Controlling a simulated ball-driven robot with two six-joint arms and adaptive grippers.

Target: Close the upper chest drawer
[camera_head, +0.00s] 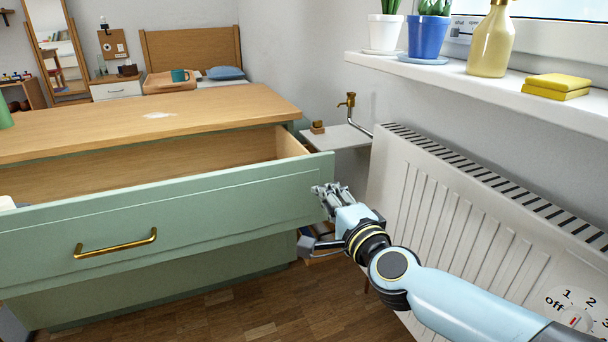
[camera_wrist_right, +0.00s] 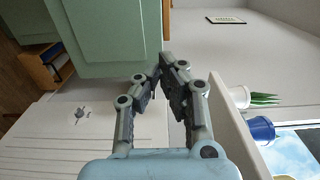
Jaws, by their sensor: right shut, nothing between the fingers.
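The upper drawer (camera_head: 190,217) of the green chest is pulled out. Its wooden inside shows behind the green front, and a brass handle (camera_head: 116,244) sits on the left part of the front. My right gripper (camera_head: 322,191) is shut and empty at the right end of the drawer front. In the right wrist view the fingertips (camera_wrist_right: 168,65) are together, close to the green front's edge (camera_wrist_right: 110,35); I cannot tell whether they touch it. My left gripper is not in view.
A white radiator (camera_head: 460,215) stands close to the right of my right arm. The chest's wooden top (camera_head: 200,118) is mostly clear. Wood floor (camera_head: 250,310) lies in front.

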